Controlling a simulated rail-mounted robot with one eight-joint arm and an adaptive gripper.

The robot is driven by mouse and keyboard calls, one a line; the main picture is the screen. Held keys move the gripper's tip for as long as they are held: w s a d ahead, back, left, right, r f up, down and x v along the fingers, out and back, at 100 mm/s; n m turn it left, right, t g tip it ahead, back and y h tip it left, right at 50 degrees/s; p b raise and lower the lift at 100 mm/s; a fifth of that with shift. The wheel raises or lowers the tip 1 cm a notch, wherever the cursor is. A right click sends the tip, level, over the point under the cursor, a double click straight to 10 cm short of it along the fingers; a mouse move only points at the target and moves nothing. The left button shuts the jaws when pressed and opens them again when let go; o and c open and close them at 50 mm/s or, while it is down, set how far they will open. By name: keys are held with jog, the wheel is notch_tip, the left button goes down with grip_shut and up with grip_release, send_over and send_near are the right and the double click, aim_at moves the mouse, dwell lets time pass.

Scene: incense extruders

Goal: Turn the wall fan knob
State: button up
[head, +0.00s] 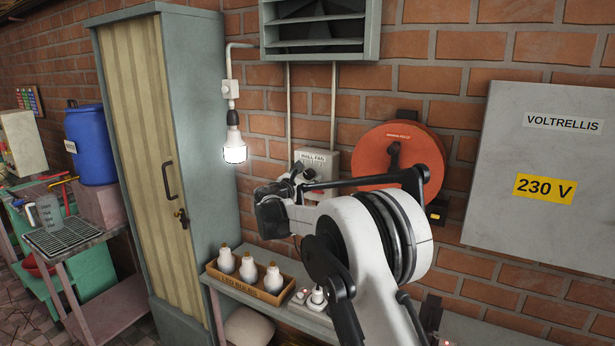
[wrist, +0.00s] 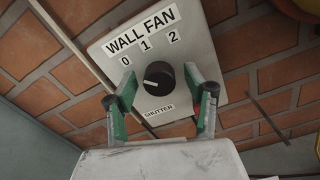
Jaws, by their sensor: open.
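The wall fan knob (wrist: 158,79) is a round black knob with a white pointer line on the left part of its face. It sits on a grey control box (wrist: 215,75) labelled WALL FAN, with marks 0, 1 and 2 above the knob and a SHUTTER label below. The pointer lies roughly toward the left, on the 0 side. My gripper (wrist: 160,72) is open, its green fingers on either side of the knob with visible gaps. In the head view the box (head: 330,158) is on the brick wall, and my gripper (head: 306,173) largely hides the knob.
A slatted wall fan (head: 315,32) is above the box, with a lit bulb (head: 234,146) to the left. A red reel (head: 375,143) and a grey 230 V cabinet (head: 530,210) are to the right. Below, a bench holds a bulb tray (head: 236,285).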

jog(key=c, duration=1.1)
jog(key=shift+c, duration=0.2)
jog(key=shift+b, duration=0.3)
jog(key=m+b, duration=0.3)
jog(key=shift+f+m, duration=0.15)
jog(key=shift+m, duration=0.25)
jog(key=m+b, duration=0.2)
jog(key=m, duration=0.2)
jog(key=shift+m, duration=0.4)
